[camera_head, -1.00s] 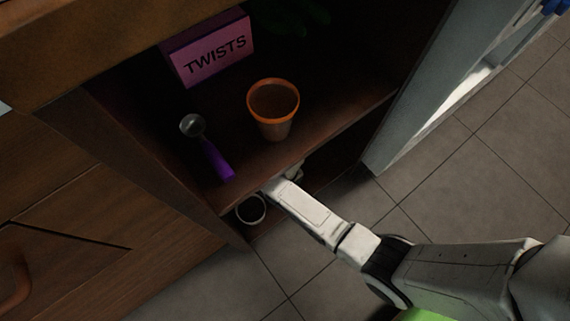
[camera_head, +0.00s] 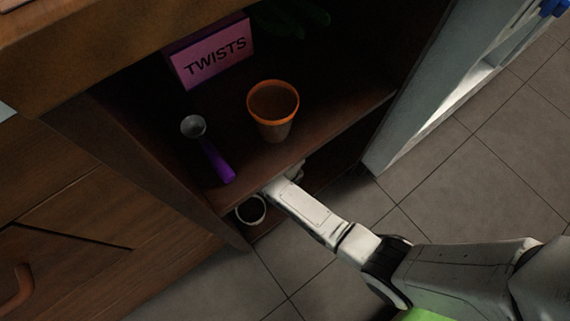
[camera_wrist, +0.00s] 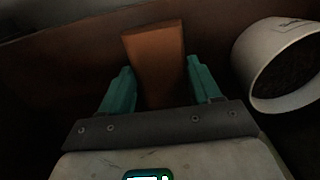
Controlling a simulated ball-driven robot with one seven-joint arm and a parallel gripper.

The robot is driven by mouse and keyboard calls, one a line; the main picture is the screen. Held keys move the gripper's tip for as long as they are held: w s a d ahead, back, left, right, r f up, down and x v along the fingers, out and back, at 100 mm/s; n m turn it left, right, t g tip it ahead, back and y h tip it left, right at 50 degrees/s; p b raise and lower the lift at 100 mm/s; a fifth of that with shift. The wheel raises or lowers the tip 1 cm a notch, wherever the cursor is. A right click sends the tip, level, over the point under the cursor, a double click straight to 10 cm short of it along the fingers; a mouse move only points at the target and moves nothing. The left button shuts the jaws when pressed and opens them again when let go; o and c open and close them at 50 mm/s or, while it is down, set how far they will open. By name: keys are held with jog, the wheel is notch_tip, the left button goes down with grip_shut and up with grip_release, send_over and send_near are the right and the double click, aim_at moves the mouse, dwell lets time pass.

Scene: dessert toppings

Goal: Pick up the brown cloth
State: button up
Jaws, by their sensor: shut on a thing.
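The brown cloth (camera_wrist: 158,62) shows in the wrist view as a folded, upright orange-brown slab. It stands between the two teal fingers of my gripper (camera_wrist: 160,82), which is shut on it. Its lower part is hidden by the gripper body. In the head view my arm reaches under the shelf edge into the lower compartment, so the shelf hides the fingers and the cloth there.
A white tub (camera_wrist: 277,62) with dark contents stands close right of my gripper; the shelf (camera_head: 245,160) is above. On it are an orange-rimmed cup (camera_head: 272,128), a purple-handled scoop (camera_head: 218,165) and a pink TWISTS box (camera_head: 208,58). A cabinet door (camera_head: 425,90) stands open at right.

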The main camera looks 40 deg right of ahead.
notch_tip(320, 180, up, 8)
jog(key=p, duration=0.5)
jog(key=shift+s+d+f, duration=0.1)
jog(key=shift+f, duration=0.15)
jog(key=s+d+p, duration=0.2)
jog(key=s+d, duration=0.3)
jog(key=d, duration=0.3)
jog(key=s+d+p, duration=0.3)
jog(key=s+d, duration=0.3)
jog(key=d, duration=0.2)
jog(key=shift+d+f, duration=0.2)
jog(key=shift+f, duration=0.2)
jog(key=o, duration=0.4)
jog(key=shift+c, duration=1.3)
